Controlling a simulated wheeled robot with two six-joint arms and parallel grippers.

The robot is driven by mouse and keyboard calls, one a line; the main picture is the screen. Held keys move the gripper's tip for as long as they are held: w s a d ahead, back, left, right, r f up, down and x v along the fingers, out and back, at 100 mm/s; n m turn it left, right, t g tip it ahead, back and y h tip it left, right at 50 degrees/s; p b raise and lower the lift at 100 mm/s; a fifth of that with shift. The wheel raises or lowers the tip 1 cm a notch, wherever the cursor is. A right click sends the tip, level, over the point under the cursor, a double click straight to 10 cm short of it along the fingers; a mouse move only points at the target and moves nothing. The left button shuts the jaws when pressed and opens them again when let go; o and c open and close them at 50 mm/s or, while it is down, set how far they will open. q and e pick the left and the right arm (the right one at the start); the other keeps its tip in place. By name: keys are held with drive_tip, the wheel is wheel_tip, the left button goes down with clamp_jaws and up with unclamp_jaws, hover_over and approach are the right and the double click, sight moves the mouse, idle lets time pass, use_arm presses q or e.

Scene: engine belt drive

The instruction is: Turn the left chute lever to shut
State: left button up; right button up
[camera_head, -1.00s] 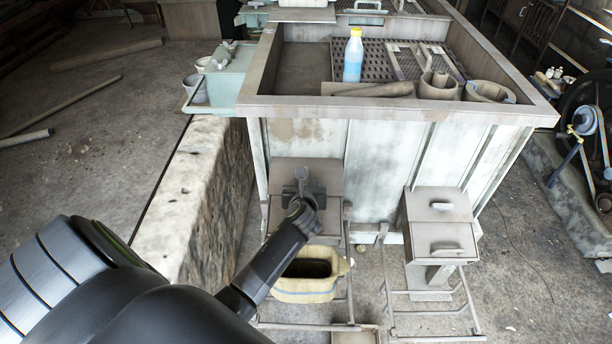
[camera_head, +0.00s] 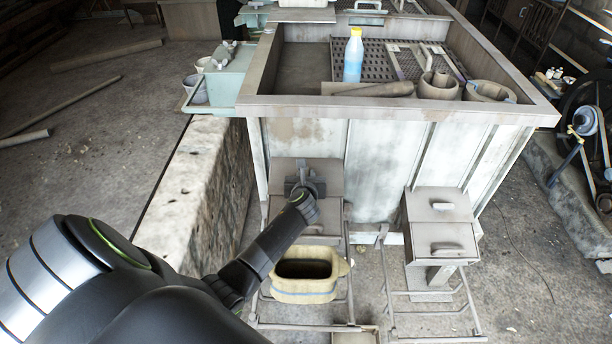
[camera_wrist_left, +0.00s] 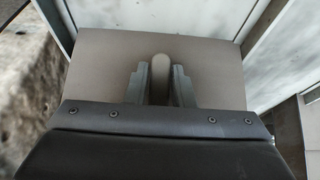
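The left chute (camera_head: 323,172) is a grey-brown box on the front of the pale tank. Its lever (camera_head: 303,166) is a short, round-ended bar on the chute's face. The lever also shows in the left wrist view (camera_wrist_left: 160,70), standing between the two fingers. My left gripper (camera_head: 304,184) is at the lever, with a finger close along each side. In the left wrist view, the gripper (camera_wrist_left: 160,88) leaves almost no gap around the lever and looks shut on it. The lever's lower part is hidden by my gripper and wrist. My right gripper is not in view.
A yellowish bucket (camera_head: 305,290) stands below the left chute, close under my forearm. A second chute (camera_head: 440,222) is to the right, above a metal frame. A stone ledge (camera_head: 190,195) runs along the left. A blue bottle (camera_head: 353,57) stands in the tank.

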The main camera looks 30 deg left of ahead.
use_arm(q)
clamp_jaws()
